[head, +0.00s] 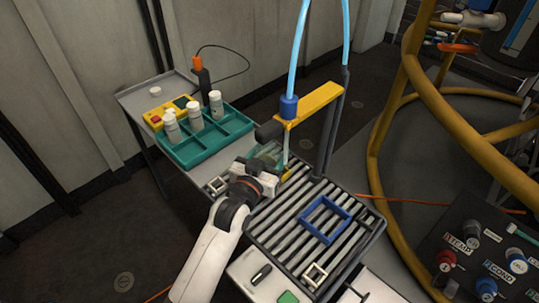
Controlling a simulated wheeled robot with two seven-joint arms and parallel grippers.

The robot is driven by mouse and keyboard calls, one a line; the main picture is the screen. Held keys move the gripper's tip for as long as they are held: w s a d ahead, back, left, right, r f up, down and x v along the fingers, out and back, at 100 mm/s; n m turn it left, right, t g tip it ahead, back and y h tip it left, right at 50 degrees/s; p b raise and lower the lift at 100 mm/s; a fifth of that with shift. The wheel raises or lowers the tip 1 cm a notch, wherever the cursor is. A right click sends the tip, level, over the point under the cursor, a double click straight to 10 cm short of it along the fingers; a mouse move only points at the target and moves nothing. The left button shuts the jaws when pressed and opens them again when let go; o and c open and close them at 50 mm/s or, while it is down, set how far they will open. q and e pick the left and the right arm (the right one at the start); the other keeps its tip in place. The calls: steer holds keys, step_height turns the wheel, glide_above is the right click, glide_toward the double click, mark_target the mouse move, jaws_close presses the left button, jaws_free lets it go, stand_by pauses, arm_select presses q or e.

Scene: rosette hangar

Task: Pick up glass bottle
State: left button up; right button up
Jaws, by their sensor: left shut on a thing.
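A pale green, see-through glass bottle (268,153) is at the far end of the slatted rack, under the filling stand. My left gripper (270,165) reaches it from the near side and is shut on it. The gripper and wrist hide the bottle's lower part, so I cannot tell whether it touches the slats. My right gripper is not in view.
A teal divided tray (232,124) holds several white-capped bottles (195,115). A yellow-armed stand (318,97) with a blue hose rises close beside my gripper. A blue frame (326,220) lies on the slatted rack (290,231). Yellow rails (455,115) stand at right.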

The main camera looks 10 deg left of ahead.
mark_target(268, 149)
arm_select(q)
step_height(268, 149, up, 3)
steer(key=shift+r+p, duration=0.1)
steer(key=shift+p, duration=0.45)
steer(key=shift+s+a, duration=0.15)
steer(key=shift+s, duration=0.45)
steer(key=r+p+v, duration=0.1)
steer(key=p+v, duration=0.3)
steer(key=v, duration=1.2)
steer(key=shift+s+a+r, duration=0.2)
steer(key=shift+s+r, duration=0.1)
steer(key=shift+s, duration=0.1)
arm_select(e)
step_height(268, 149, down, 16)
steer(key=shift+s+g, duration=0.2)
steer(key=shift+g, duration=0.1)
